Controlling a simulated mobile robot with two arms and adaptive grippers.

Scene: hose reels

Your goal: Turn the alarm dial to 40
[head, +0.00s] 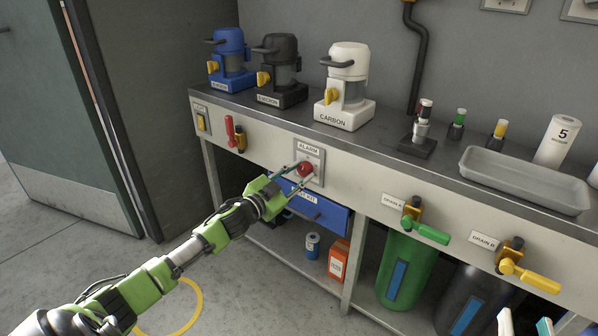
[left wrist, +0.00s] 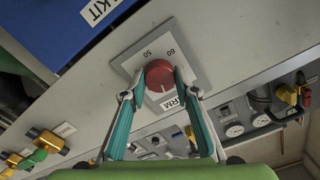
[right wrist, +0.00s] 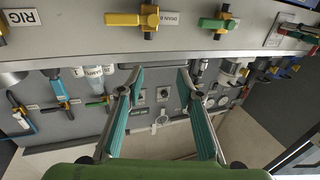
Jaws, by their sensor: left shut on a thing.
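The red alarm dial (head: 304,169) sits on a grey plate on the front panel of the bench, under an ALARM label (head: 309,149). My left gripper (head: 297,176) reaches it from the front left. In the left wrist view, its two teal fingers (left wrist: 159,82) are shut on the sides of the dial (left wrist: 158,72). The numbers 50 and 60 show upside down on the plate (left wrist: 149,53); other markings are hidden or unclear, and I cannot tell which number the dial points to. My right gripper (right wrist: 158,82) is open and empty, its fingers apart.
Drain valves with a green handle (head: 430,232) and a yellow handle (head: 530,275) project at right. Pumps and a tray (head: 525,181) stand on top.

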